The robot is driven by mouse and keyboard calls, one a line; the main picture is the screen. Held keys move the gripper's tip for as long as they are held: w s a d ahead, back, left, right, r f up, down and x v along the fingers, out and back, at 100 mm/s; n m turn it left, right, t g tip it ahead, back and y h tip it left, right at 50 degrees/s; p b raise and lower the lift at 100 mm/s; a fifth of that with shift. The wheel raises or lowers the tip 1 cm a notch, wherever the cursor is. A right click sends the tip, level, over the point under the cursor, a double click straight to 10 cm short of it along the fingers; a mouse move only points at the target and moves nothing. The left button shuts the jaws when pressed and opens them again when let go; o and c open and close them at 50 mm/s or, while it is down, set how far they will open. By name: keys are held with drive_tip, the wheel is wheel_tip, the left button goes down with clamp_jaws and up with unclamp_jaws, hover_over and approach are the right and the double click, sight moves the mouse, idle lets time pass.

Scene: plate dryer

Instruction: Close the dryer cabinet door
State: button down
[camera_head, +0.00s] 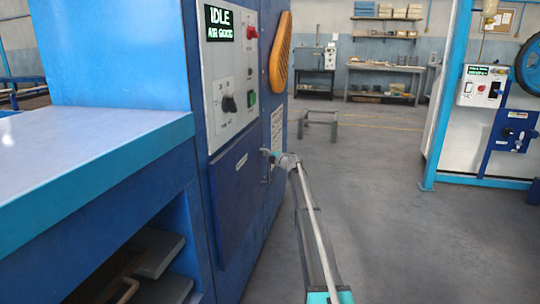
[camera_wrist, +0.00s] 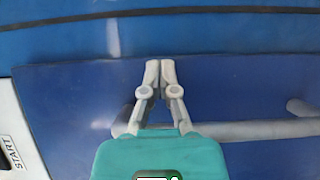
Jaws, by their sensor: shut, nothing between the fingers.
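The dryer cabinet (camera_head: 120,75) is the large blue machine at left in the head view. Its dark blue door panel (camera_head: 238,205) sits below the control panel, close against the cabinet face; I cannot tell whether it is fully closed. The wrist view shows the door (camera_wrist: 75,90) with a grey bar handle (camera_wrist: 255,130) across it. My gripper (camera_wrist: 160,65) is shut and empty, its fingertips near the door's edge above the handle. In the head view my gripper (camera_head: 267,155) is small, at the door's right side.
The control panel (camera_head: 228,70) reads "IDLE" and "AIR GOOD". A START label (camera_wrist: 10,152) shows at left in the wrist view. A blue counter (camera_head: 90,165) juts out at left. Open floor (camera_head: 400,220) lies to the right, with a white-and-blue machine (camera_head: 480,120) beyond.

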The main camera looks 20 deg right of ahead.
drive_tip(key=shift+w+a, duration=0.6)
drive_tip(key=shift+a, duration=0.05)
drive_tip(key=s+d, duration=0.9)
drive_tip(key=d, duration=0.3)
drive_tip(key=shift+d, duration=0.4)
drive_tip(key=shift+s, duration=0.1)
